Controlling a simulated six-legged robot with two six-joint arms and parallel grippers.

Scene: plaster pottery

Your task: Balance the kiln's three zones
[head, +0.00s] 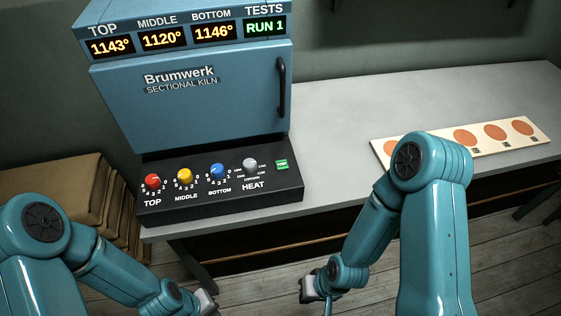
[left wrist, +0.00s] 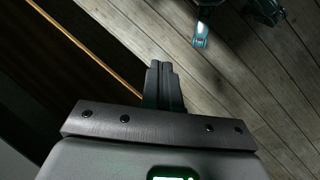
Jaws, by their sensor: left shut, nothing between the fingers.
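The blue kiln (head: 200,105) stands on the bench, its door shut. Its displays read TOP 1143° (head: 111,47), MIDDLE 1120° (head: 162,40), BOTTOM 1146° (head: 213,32) and RUN 1 under TESTS (head: 265,27). On the black panel are a red TOP knob (head: 152,181), a yellow MIDDLE knob (head: 184,175), a blue BOTTOM knob (head: 217,171), a grey HEAT knob (head: 250,164) and a green TEST button (head: 282,165). My left gripper (head: 207,302) is shut and empty, low in front of the panel; its fingers show in the left wrist view (left wrist: 165,85). My right gripper (head: 308,290) hangs lower right, touching nothing visible; its jaws are unclear.
A pale board (head: 455,149) with several orange discs lies on the grey bench (head: 355,113) at right, partly behind my right arm. Brown boxes or boards (head: 60,192) stand left of the bench. Wooden floor (head: 500,250) shows below.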

